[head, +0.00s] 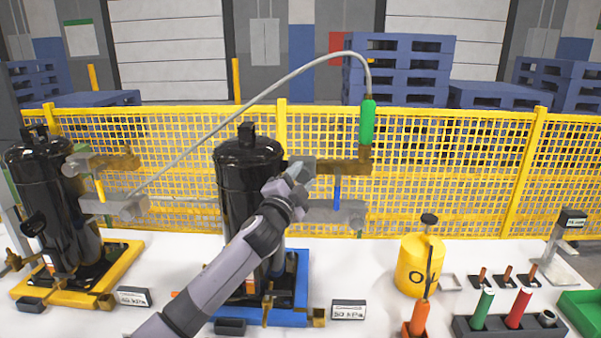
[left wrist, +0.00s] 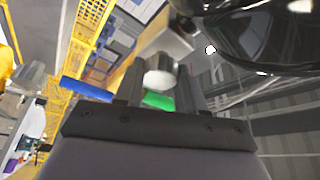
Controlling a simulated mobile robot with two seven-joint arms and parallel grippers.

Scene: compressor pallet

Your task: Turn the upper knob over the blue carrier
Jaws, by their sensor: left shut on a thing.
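The blue carrier (head: 291,318) stands on the white table and bears a tall black tank (head: 246,165). A brass fitting (head: 346,167) leaves the tank's upper right side, with a pale grey upper knob (left wrist: 158,79) in front. My left gripper (head: 300,170) reaches up to that fitting and hides most of the knob in the head view. In the left wrist view, my left gripper's fingers (left wrist: 160,92) stand on both sides of the knob, shut on it. My right gripper is in neither view.
A green hose coupling (head: 367,122) rises from the brass fitting, with a grey hose arching left. A lower grey fitting (head: 345,214) sits below. A second tank on a yellow carrier (head: 121,255) stands left. A yellow oil can (head: 414,265) stands right. A yellow fence (head: 450,170) runs behind.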

